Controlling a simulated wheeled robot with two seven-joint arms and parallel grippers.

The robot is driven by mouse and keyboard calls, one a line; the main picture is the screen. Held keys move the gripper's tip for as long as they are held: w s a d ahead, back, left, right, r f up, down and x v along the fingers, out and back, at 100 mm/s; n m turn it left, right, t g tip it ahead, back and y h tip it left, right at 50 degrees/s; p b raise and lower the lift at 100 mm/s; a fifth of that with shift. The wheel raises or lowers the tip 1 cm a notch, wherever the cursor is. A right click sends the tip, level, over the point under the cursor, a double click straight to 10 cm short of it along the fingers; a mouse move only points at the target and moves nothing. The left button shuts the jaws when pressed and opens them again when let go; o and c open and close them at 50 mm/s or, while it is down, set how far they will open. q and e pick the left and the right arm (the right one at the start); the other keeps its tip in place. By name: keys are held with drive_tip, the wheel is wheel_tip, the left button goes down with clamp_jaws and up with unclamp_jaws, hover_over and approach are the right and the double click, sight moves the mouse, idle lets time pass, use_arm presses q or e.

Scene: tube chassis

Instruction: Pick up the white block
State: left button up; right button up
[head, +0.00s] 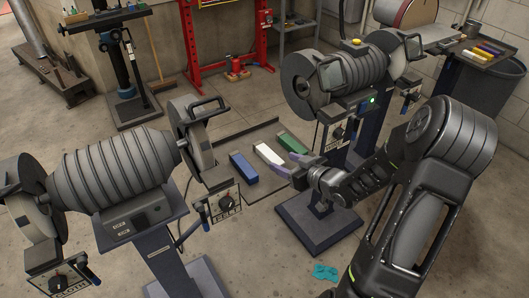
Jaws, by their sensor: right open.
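The white block (268,155) lies on a dark flat tray (235,142) between two grinding machines. A blue block (243,167) lies to its left and a green block (292,143) to its right. My right gripper (284,166) comes in from the right, with its fingers open and pointing left toward the white block. The fingertips show just in front of and right of the white block. I cannot tell whether they touch it. My left gripper is not in view.
A large grinding machine (117,170) stands on a pedestal at the left. A second grinder (345,72) stands behind my right arm. A red press frame (262,40) is at the back. A teal rag (325,272) lies on the floor. The concrete floor at the lower middle is mostly clear.

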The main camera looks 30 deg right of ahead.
sight(273, 156)
drive_tip(key=shift+x, duration=1.3)
drive_tip(key=x, duration=0.5)
drive_tip(key=shift+w+p, duration=0.15)
drive_tip(key=shift+p, duration=0.25)
drive_tip(key=shift+c, duration=0.3)
clamp_jaws()
